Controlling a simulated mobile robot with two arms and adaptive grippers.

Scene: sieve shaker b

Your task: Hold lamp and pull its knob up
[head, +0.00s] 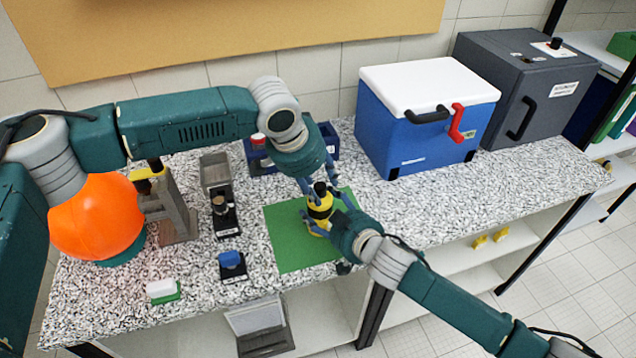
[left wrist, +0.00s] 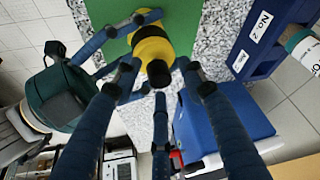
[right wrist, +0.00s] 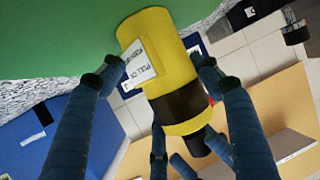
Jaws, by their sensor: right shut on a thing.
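The lamp is a small yellow cylinder with a black band (head: 319,207), standing upright on a green mat (head: 285,246). A dark knob (left wrist: 158,73) sticks up from its top. In the right wrist view the lamp's yellow body (right wrist: 165,62) carries a white label. My right gripper (head: 322,217) is shut around the lamp's body from the front right. My left gripper (left wrist: 160,82) is above the lamp, pointing down, with its fingers spread around the knob and seemingly apart from it. The knob also shows in the right wrist view (right wrist: 203,142), close to left fingers.
A blue cooler with a white lid (head: 425,130) and a dark grey box (head: 520,95) stand at the back right. Blue bins (head: 325,138) stand behind the mat. Several small items, including a blue-topped one (head: 231,262), lie left of it. The speckled counter to the right is clear.

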